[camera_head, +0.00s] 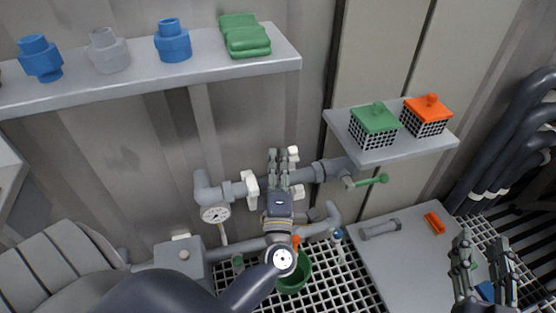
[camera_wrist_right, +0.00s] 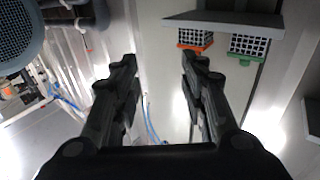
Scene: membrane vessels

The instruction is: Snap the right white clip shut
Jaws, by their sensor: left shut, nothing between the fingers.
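A grey horizontal pipe vessel runs along the wall, with a left white clip (camera_head: 250,185) around it. The right white clip (camera_head: 293,154) shows as one white piece above the pipe and another below it, beside my left gripper's fingers. Its middle is hidden, so I cannot tell how far it is closed. My left gripper (camera_head: 279,160) is shut and empty, its fingers in front of the pipe just left of that clip. I cannot tell whether they touch it. My right gripper (camera_head: 482,252) is open and empty, far to the right; its spread fingers show in the right wrist view (camera_wrist_right: 158,72).
A green valve handle (camera_head: 372,181) sticks out right of the clip, and a gauge (camera_head: 215,214) hangs at left. A shelf (camera_head: 390,150) holds green-lidded and orange-lidded baskets. Below are a green bucket (camera_head: 296,281) on grating and a grey bench (camera_head: 385,262).

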